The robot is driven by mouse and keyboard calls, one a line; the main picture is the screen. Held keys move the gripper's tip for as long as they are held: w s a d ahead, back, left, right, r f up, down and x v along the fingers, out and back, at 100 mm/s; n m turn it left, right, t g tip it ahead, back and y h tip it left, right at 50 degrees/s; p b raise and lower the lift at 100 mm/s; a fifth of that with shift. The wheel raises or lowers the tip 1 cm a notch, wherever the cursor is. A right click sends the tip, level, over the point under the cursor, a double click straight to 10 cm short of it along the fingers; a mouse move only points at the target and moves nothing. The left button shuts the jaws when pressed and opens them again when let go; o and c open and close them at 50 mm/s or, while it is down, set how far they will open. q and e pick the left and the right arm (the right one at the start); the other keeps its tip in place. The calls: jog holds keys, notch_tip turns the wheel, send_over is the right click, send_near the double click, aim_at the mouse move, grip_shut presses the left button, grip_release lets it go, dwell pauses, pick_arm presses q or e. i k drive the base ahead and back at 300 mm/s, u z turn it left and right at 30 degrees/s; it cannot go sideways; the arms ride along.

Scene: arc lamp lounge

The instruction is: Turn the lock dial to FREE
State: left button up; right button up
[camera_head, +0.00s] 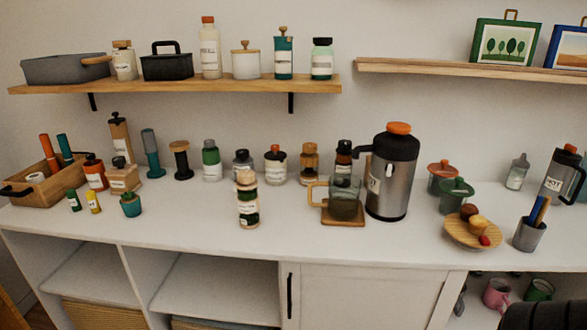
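No dial marked FREE can be read in the head view. A large steel vacuum jug (392,180) with a black top and handle stands on the white counter, with an orange round cap (398,128) on top. A second steel jug (560,178), labelled HOT, stands at the far right, also with a small orange top. Any lock marking on either jug is too small to tell. Neither of my grippers is in view. A black rounded part at the lower right edge looks like a piece of my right arm.
A glass mug (345,199) stands on a wooden coaster just left of the large jug. A spiced bottle (247,199) stands near the counter's front. A wooden plate (459,235) with food and a grey cup (528,235) are at right. The front middle counter (180,235) is clear.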

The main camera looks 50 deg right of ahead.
aim_at(390, 168)
jog(key=u, duration=0.65)
jog(key=k, duration=0.95)
jog(key=z, duration=1.1)
